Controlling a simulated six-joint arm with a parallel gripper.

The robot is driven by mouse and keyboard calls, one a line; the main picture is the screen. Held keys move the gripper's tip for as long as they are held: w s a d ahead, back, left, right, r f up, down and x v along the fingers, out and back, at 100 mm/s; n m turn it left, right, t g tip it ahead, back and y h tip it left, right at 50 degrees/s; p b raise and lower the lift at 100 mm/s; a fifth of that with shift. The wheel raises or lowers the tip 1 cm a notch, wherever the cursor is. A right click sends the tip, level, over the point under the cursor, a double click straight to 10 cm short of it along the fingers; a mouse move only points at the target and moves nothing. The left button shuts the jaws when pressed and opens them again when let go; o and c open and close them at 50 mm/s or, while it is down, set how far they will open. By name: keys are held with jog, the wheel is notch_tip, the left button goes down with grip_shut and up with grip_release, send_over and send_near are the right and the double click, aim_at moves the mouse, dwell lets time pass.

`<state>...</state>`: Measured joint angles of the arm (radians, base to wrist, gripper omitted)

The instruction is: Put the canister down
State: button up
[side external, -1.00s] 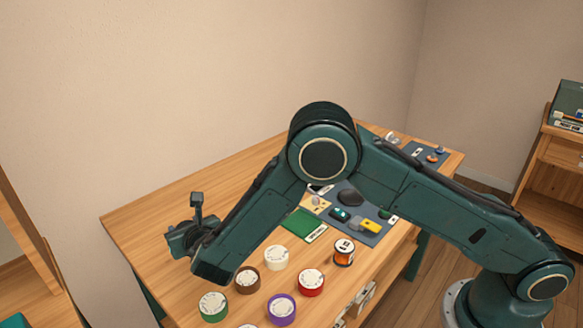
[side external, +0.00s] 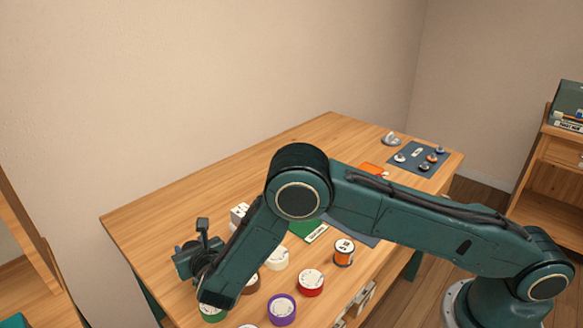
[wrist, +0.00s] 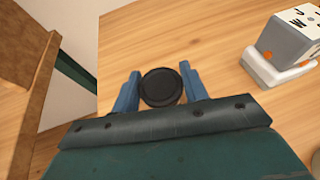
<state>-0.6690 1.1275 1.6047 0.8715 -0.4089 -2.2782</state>
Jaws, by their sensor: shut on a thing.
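The canister (wrist: 161,87) shows in the wrist view as a dark round top between the two blue fingers. My gripper (wrist: 160,78) is shut on it, one finger on each side. In the side external view my gripper (side external: 195,262) is low over the left end of the wooden table. There the canister cannot be made out behind my wrist and forearm. I cannot tell whether its base touches the wood.
A white-topped grey block with letters (wrist: 290,38) stands to the right in the wrist view. The table's left part (side external: 150,215) is bare.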

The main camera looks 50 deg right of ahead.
jog(key=shift+f, duration=0.1)
jog(key=o, duration=1)
jog(key=shift+c, duration=0.2)
jog(key=shift+s, duration=0.1)
jog(key=v, duration=1.2)
